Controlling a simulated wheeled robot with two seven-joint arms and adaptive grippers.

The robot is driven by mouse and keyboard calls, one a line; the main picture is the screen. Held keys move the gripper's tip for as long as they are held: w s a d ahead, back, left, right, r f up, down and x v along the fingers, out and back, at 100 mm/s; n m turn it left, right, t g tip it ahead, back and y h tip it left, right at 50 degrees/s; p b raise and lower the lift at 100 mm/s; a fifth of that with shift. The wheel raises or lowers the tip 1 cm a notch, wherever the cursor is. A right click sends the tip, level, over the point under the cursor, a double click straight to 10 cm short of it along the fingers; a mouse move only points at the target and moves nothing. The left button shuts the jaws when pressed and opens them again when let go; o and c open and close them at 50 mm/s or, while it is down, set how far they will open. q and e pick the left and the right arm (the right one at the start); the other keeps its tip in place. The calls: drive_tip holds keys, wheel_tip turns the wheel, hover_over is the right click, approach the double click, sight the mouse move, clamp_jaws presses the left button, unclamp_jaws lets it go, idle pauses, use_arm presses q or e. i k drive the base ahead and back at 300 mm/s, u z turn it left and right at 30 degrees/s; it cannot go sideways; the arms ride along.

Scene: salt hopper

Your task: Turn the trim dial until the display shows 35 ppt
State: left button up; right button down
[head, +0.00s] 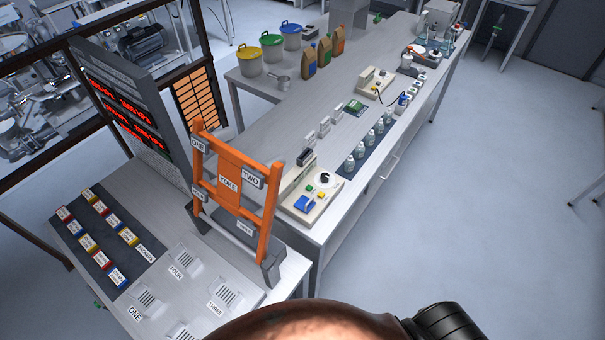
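A beige console (310,197) stands on the near end of the long grey bench. It carries a round black knob (325,179), small green and yellow buttons, a blue part and a dark display box (305,157) at its back. I cannot read the display. A second beige instrument (376,84) with a dark cable sits farther along the bench. I cannot tell which of the two bears the trim dial. Neither of my grippers is in view, and nothing is seen touching either console.
An orange YOKE frame (232,185) stands on the near table, left of the near console. Behind it is a tall panel (128,105) with red digits. Bottles (360,150) line the bench's right edge. Open floor (480,200) lies right of the bench.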

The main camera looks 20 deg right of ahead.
sight(324, 176)
drive_tip(key=u, duration=1.6)
drive_tip(key=k, duration=1.4)
drive_tip(key=z, duration=1.65)
drive_tip(key=i, duration=0.5)
